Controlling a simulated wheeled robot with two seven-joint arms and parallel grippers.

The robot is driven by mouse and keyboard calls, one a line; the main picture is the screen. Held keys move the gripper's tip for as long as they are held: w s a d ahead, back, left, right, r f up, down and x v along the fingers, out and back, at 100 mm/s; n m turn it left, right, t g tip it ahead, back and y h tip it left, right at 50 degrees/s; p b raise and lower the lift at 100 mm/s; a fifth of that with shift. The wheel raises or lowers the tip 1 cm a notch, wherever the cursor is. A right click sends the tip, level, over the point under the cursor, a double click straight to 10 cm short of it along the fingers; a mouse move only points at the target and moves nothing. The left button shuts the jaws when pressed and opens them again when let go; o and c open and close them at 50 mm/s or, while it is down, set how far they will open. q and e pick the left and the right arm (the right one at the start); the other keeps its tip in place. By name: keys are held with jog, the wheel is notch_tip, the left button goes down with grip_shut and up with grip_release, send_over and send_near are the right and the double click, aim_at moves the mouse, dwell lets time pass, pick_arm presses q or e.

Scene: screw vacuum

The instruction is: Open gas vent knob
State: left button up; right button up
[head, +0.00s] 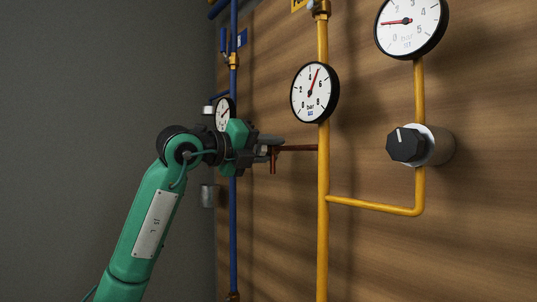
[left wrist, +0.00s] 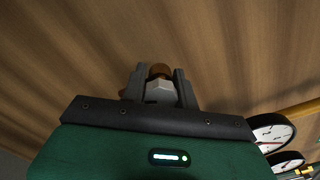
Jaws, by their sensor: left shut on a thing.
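My left gripper (head: 268,145) reaches in from the left to a copper-red pipe (head: 298,148) that branches off the yellow pipe. In the left wrist view its fingers (left wrist: 160,90) are closed on the sides of a small light grey knob (left wrist: 158,92). A round copper-brown part (left wrist: 160,71) shows just beyond the knob. In the head view the gripper largely hides this knob, and its turn angle cannot be read. A black knob (head: 405,146) with a white mark, on a pale round body, sits apart at the right. My right gripper is not in view.
The yellow pipe (head: 323,240) runs up the wooden wall (head: 470,240). A gauge (head: 314,92) sits on it, and a second gauge (head: 410,22) is at upper right. A blue pipe (head: 233,250) and a small gauge (head: 225,113) stand behind my left arm.

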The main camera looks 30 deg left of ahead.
pick_arm(q)
jog(key=shift+n+b, duration=0.45)
jog(key=shift+n, duration=1.45)
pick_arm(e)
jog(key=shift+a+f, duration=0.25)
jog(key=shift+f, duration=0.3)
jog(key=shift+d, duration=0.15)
pick_arm(q)
jog(key=o, duration=1)
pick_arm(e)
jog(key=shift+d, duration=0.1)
pick_arm(q)
jog(key=shift+s+a, duration=0.15)
jog(key=shift+s, duration=0.1)
jog(key=b+v, duration=0.3)
jog(key=v, duration=1)
jog(key=shift+s+b, duration=0.1)
jog(key=shift+b, duration=0.3)
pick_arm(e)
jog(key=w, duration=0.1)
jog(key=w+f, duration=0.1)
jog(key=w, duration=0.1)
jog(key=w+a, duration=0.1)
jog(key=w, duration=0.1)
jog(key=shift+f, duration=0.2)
